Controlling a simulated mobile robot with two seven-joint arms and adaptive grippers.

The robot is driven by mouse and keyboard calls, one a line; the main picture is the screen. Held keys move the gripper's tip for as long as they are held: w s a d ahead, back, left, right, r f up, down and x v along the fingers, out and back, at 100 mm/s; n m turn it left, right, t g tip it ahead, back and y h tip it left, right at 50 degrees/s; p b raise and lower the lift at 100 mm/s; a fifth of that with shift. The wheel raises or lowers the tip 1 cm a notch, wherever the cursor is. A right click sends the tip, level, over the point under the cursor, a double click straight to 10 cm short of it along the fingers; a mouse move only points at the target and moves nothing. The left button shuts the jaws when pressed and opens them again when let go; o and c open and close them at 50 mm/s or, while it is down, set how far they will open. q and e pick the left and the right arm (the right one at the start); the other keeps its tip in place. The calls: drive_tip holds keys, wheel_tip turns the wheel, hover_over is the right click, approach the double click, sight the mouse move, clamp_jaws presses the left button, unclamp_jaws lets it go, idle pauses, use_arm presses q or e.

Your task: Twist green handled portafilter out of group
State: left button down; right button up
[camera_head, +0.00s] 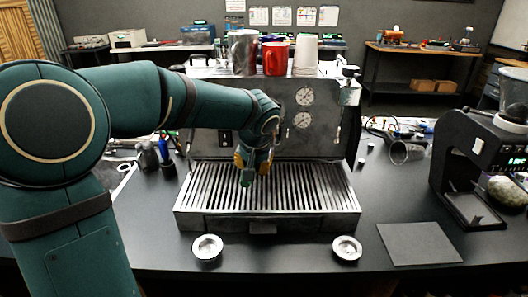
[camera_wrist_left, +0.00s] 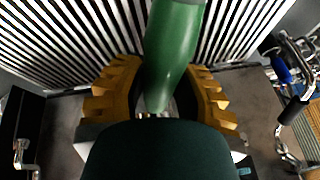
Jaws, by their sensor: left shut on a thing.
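The green handle (camera_wrist_left: 173,45) of the portafilter runs between the two yellow fingers of my left gripper (camera_wrist_left: 162,88) in the left wrist view. The gripper is shut on this handle. In the head view my left gripper (camera_head: 243,160) is in front of the espresso machine (camera_head: 325,135), above its slatted drip tray (camera_head: 310,190). Only a small green end of the handle (camera_head: 246,180) shows below the fingers there. My arm and gripper hide the group and the portafilter's head, so I cannot tell how it sits in the group. My right gripper is not in view.
Two small metal baskets (camera_head: 207,248) (camera_head: 347,248) sit on the counter in front of the machine. A dark mat (camera_head: 418,243) lies at the right, near a grinder (camera_head: 480,150). A red mug (camera_head: 275,58) and cups stand on the machine. Small tools stand at its left.

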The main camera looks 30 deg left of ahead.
use_arm(q)
drive_tip(key=shift+s+a+r+m+t+h+p, duration=0.15)
drive_tip(key=shift+a+m+t+h+p, duration=0.35)
drive_tip(key=shift+a+m, duration=0.55)
drive_tip(key=shift+a+m+p, duration=0.4)
drive_tip(key=shift+m+p, duration=0.4)
drive_tip(key=shift+m, duration=0.05)
drive_tip(key=shift+a+m+h+p, duration=0.5)
drive_tip(key=shift+a+m+p, duration=0.15)
drive_tip(key=shift+p, duration=0.25)
drive_tip(key=shift+m+p, duration=0.25)
drive_tip(key=shift+p, duration=0.1)
drive_tip(key=shift+a+f+b, duration=0.1)
drive_tip(key=shift+f+b, duration=1.1)
drive_tip(key=shift+f, duration=0.05)
idle(3.6)
